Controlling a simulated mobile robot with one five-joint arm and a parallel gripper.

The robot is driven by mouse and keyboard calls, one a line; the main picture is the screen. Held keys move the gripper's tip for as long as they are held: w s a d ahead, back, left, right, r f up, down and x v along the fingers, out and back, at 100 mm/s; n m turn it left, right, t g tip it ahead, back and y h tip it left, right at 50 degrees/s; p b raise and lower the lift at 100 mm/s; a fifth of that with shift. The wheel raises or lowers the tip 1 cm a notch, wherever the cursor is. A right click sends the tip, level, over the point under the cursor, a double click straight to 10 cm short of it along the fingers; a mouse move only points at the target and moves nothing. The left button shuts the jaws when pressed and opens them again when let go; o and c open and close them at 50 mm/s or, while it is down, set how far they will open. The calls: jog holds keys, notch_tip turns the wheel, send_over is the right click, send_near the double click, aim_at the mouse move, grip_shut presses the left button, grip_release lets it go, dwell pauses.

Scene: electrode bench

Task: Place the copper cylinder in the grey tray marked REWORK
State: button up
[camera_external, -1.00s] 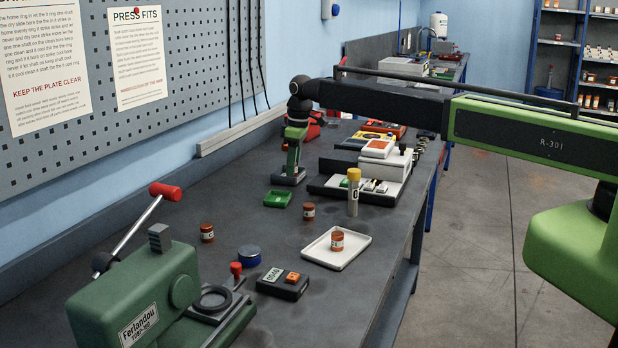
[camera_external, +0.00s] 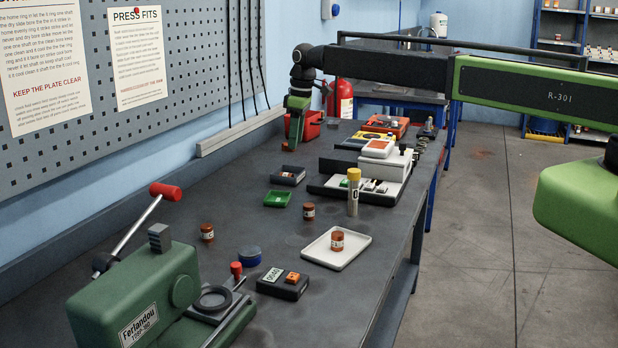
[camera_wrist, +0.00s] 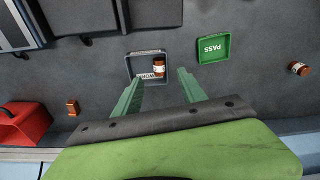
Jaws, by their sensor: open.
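The grey tray (camera_wrist: 133,68) lies below my gripper in the wrist view, with white lettering on its near side, partly readable. It also shows in the external view (camera_external: 287,181) beyond the green tray. A copper cylinder (camera_wrist: 159,66) with a pale label band is inside the grey tray, at its right half; I cannot tell whether it touches the wall. My gripper (camera_wrist: 160,75) is open and empty, its green fingers apart, above the near side of the tray. In the external view, my gripper (camera_external: 291,144) is raised behind the tray, clear of it.
A green tray (camera_wrist: 213,48) marked PASS is right of the grey tray. Similar cylinders stand on the bench (camera_external: 308,211), (camera_external: 207,233), and one (camera_external: 337,240) is on a white tray (camera_external: 345,262). A yellow-capped tube (camera_external: 353,195) and a red box (camera_wrist: 22,125) are nearby.

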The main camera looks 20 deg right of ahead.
jog(key=r, duration=0.1)
jog(key=r+p, duration=0.1)
jog(key=r, duration=0.1)
jog(key=r+p, duration=0.1)
jog(key=shift+s+d+r, duration=0.15)
jog(key=shift+d, duration=0.1)
jog(key=s+d+m, duration=0.1)
jog(key=s+d, duration=0.2)
jog(key=d, duration=0.3)
jog(key=s+d+m, duration=0.2)
jog(key=s+d, duration=0.2)
jog(key=d, duration=0.3)
jog(key=s+d+m, duration=0.1)
jog(key=s+d, duration=0.3)
jog(key=d, duration=0.2)
jog(key=shift+d+m+h, duration=0.25)
jog(key=shift+m+h, duration=0.05)
jog(key=shift+m, duration=0.1)
jog(key=s+d+m, duration=0.6)
jog(key=s+d, duration=1)
jog(key=shift+d+g+h, duration=0.25)
jog(key=shift+g+h, duration=0.05)
jog(key=shift+g, duration=0.1)
notch_tip(320, 180, down, 10)
jog(key=b, duration=0.9)
jog(key=shift+r, duration=0.15)
